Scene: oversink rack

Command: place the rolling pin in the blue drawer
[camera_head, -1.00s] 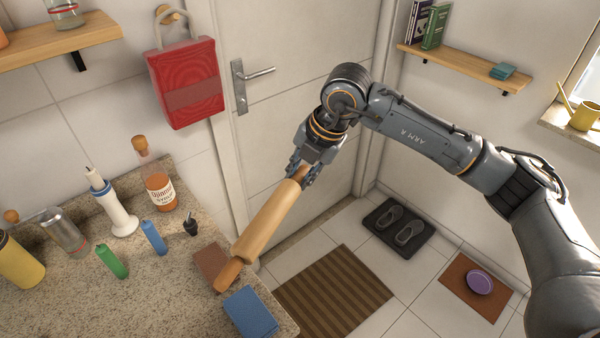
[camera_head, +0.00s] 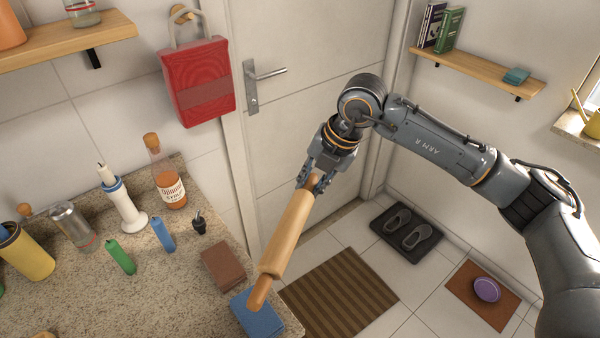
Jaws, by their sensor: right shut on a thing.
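The wooden rolling pin (camera_head: 288,236) is held in the air by my right gripper (camera_head: 316,184). The gripper is shut on the pin's upper handle. The pin slants down to the left, and its lower handle overlaps the blue block in the picture; I cannot tell how far above it the handle is. No blue drawer shows in this view. My left gripper is not in view.
On the speckled counter (camera_head: 130,270) are a brown block (camera_head: 223,266), a blue block (camera_head: 262,318), an amber bottle (camera_head: 168,178) and several small items. A closed door (camera_head: 300,120) stands behind. A striped mat (camera_head: 345,290) and a shoe tray (camera_head: 405,228) lie on the floor.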

